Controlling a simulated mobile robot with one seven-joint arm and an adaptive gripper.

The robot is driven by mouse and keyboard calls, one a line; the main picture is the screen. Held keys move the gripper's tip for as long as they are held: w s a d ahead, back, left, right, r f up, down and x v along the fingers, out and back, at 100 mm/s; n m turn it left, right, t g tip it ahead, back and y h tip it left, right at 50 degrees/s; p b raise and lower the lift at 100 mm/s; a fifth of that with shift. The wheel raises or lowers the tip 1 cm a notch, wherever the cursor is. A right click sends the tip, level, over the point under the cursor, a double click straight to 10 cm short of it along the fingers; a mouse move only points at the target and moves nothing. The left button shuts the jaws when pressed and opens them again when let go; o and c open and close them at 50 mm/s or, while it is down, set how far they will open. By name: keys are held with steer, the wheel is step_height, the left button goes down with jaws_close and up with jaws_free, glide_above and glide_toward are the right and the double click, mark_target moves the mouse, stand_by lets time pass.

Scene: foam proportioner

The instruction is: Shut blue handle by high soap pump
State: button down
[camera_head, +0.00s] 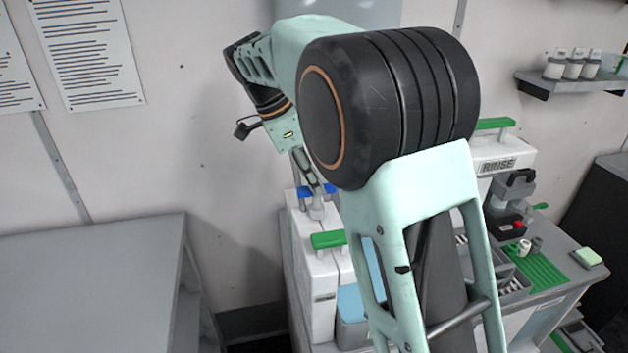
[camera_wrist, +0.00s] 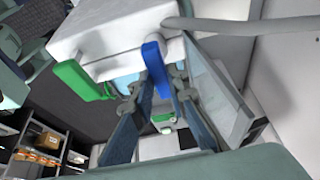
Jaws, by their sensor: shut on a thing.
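The blue handle (camera_wrist: 154,66) sits on a white dispenser box (camera_wrist: 105,32) in the wrist view. My gripper (camera_wrist: 161,82) is shut on it, with one finger on each side of the handle. In the head view my gripper (camera_head: 316,196) points down at the top of the white box (camera_head: 312,275), and parts of the blue handle (camera_head: 304,191) show beside the fingers. My arm hides much of the box in the head view. The small label on its front is too small to read.
A green handle (camera_head: 328,240) stands on the box front, close to the blue one. A "RINSE" unit (camera_head: 497,163) with another green handle (camera_head: 494,124) is to the right. A grey hose (camera_wrist: 240,27) runs near the box. A bare grey table (camera_head: 90,275) is at the left.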

steer(key=c, duration=1.9)
jaws_free()
steer(key=shift+r, duration=0.1)
steer(key=v, duration=1.1)
steer(key=shift+a+r, duration=0.1)
steer(key=shift+r, duration=0.3)
